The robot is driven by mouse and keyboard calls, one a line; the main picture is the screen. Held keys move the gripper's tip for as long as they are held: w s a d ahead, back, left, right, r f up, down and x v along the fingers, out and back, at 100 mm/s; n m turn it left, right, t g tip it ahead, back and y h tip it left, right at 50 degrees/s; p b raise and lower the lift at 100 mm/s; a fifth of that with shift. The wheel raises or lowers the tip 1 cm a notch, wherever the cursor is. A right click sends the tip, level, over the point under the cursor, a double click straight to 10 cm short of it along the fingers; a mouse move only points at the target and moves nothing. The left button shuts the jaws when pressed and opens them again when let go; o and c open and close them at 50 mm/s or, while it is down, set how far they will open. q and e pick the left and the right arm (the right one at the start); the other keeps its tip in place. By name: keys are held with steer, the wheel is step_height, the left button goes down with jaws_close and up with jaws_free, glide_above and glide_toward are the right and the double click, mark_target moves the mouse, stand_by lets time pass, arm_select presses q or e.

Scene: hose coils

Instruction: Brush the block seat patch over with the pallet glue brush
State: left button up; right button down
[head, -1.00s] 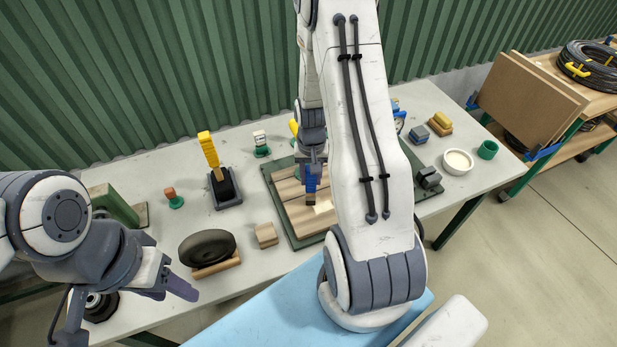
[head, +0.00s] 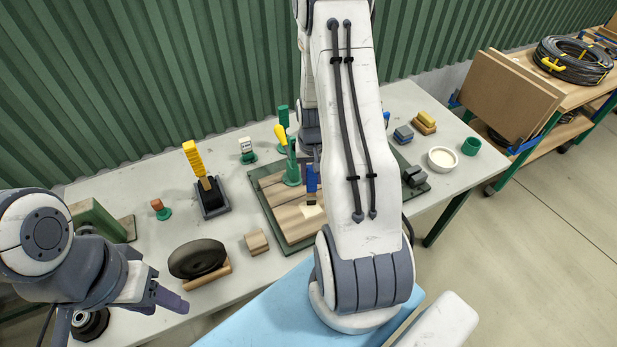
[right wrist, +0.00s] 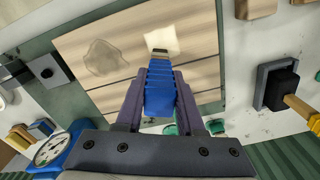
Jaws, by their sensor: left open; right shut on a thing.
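My right gripper (right wrist: 158,108) is shut on the blue handle of a brush (right wrist: 160,85), which also shows in the head view (head: 311,178). The brush tip is at the near edge of a pale patch (right wrist: 158,34) on the wooden boards (right wrist: 105,45); whether it touches cannot be told. In the head view the patch (head: 312,212) lies just below the tip, and my right arm covers part of the boards. My left gripper (head: 170,298) is open and empty at the table's front left.
A darker grey stain (right wrist: 105,57) marks the boards. A yellow-handled tool stands in a dark holder (head: 212,198). A black wheel (head: 196,258), a small wooden block (head: 256,242), a white bowl (head: 442,160) and a green cup (head: 471,146) stand on the grey table.

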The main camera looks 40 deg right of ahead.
steer(key=d, duration=0.2)
steer(key=shift+s+d, duration=0.3)
steer(key=shift+d, duration=0.05)
steer(key=shift+w+a, duration=0.25)
steer(key=shift+a, duration=0.7)
steer(key=shift+w+a, duration=0.2)
steer(key=shift+a, duration=0.7)
steer(key=a, duration=0.2)
steer(key=w+a, duration=0.1)
steer(key=shift+a, duration=0.35)
steer(key=shift+r, duration=0.15)
